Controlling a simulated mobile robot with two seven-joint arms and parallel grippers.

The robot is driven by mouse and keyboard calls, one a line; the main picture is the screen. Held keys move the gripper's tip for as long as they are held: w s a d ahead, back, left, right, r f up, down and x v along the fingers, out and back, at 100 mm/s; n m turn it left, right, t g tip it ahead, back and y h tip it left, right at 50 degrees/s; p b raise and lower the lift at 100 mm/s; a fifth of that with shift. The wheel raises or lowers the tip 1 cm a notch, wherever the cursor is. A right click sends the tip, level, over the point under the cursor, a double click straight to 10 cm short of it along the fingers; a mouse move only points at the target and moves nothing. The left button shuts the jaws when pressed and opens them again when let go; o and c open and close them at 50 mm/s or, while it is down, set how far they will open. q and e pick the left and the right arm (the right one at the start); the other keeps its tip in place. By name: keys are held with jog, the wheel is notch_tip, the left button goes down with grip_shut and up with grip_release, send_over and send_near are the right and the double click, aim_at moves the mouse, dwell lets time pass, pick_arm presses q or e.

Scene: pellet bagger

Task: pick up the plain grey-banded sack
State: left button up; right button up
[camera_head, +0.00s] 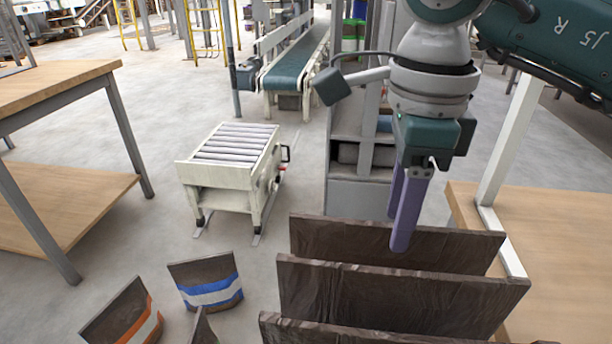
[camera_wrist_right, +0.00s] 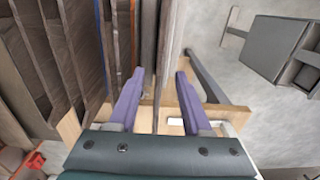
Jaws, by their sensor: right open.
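Several dark brown, wrinkled, sack-like slabs stand upright in a row in the lower right of the head view; the rearmost slab (camera_head: 345,240) is nearest my right gripper. No plain grey band can be made out on them, so I cannot tell which is the plain grey-banded sack. My right gripper (camera_head: 402,232) is open, its purple fingers pointing down at the rearmost slab's top edge. In the right wrist view, thin upright slab edges (camera_wrist_right: 167,50) show between the spread fingers (camera_wrist_right: 155,90); contact cannot be told. My left gripper is not in view.
An orange-banded sack (camera_head: 122,317) and a blue-banded sack (camera_head: 208,284) stand at lower left. A wooden table (camera_head: 560,240) is at right, a wooden bench (camera_head: 60,85) at left. A roller stand (camera_head: 225,178) and a green conveyor (camera_head: 295,68) are behind. Floor between is clear.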

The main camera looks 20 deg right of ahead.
notch_tip(320, 180, down, 4)
jog(key=shift+r, duration=0.15)
grip_shut()
dwell(0.3)
dwell(1.1)
